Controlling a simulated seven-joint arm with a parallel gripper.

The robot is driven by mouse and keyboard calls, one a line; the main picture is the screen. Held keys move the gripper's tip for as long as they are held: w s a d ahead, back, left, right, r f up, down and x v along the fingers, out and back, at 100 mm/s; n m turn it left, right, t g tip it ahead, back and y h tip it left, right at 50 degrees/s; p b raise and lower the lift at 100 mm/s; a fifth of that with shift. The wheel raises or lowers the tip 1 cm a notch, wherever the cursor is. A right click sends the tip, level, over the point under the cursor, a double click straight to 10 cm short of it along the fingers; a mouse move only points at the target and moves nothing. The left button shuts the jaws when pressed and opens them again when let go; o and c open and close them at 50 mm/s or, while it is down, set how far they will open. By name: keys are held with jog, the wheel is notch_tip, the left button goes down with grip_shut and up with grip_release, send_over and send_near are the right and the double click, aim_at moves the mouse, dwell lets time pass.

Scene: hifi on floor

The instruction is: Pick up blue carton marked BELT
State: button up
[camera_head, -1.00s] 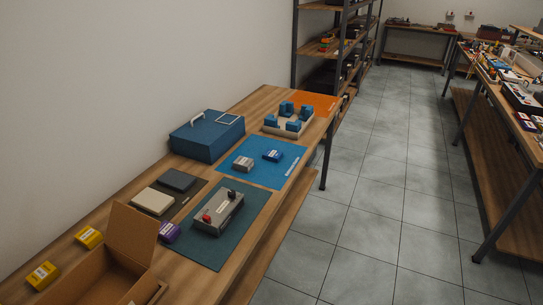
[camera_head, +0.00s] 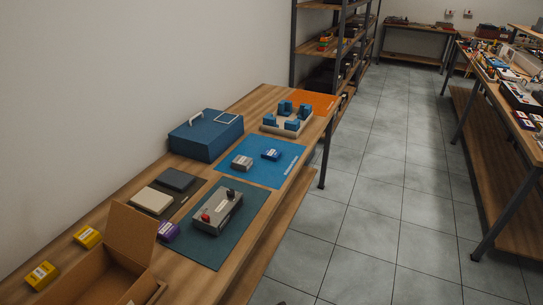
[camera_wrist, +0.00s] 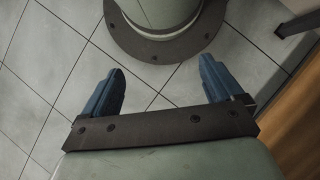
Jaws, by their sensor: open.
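A small blue carton (camera_head: 270,155) with a pale label lies on the blue mat (camera_head: 262,178) on the long wooden table. Its label is too small to read, so I cannot tell if it says BELT. A grey carton (camera_head: 242,162) lies just left of it. My gripper (camera_wrist: 160,68) shows in the wrist view with its two blue fingers wide apart and nothing between them. It is over the tiled floor, away from the cartons. No carton is in the wrist view.
On the table are a blue case (camera_head: 206,138), a fixture with blue blocks (camera_head: 287,121), a grey device (camera_head: 217,214), a purple carton (camera_head: 168,232), yellow cartons (camera_head: 88,237) and an open cardboard box (camera_head: 112,265). Shelves (camera_head: 335,45) stand behind. The tiled aisle (camera_head: 385,190) is clear.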

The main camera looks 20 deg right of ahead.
jog(key=w+d+r+t, duration=0.15)
jog(key=w+d, duration=0.25)
jog(key=w, duration=0.4)
jog(key=w+d+r+h, duration=0.1)
jog(key=w+d+r, duration=0.1)
jog(key=w+d, duration=0.5)
jog(key=w+d+r+t, duration=0.1)
jog(key=w+d+r, duration=0.1)
jog(key=w, duration=0.8)
jog(key=w+d+r+n+t+h, duration=0.1)
jog(key=w+d+r+t+h, duration=0.15)
jog(key=w+d+r, duration=1.8)
jog(key=w+a+r+n+t, duration=0.1)
jog(key=w+r+n, duration=0.1)
jog(key=w+r, duration=0.65)
jog(key=w+a+r+n, duration=0.1)
jog(key=w+r, duration=0.5)
jog(key=r, duration=0.5)
notch_tip(320, 180, up, 8)
jog(key=n+y, duration=0.4)
jog(key=n, duration=0.1)
send_over(274, 153)
jog(key=f, duration=0.7)
jog(key=shift+s+a+f, duration=0.15)
jog(key=shift+s+a, duration=0.05)
jog(key=shift+a, duration=0.05)
jog(key=shift+w+d+f, duration=0.1)
jog(key=shift+f, duration=1.4)
jog(key=shift+d+f, duration=0.1)
jog(key=shift+f, duration=1.35)
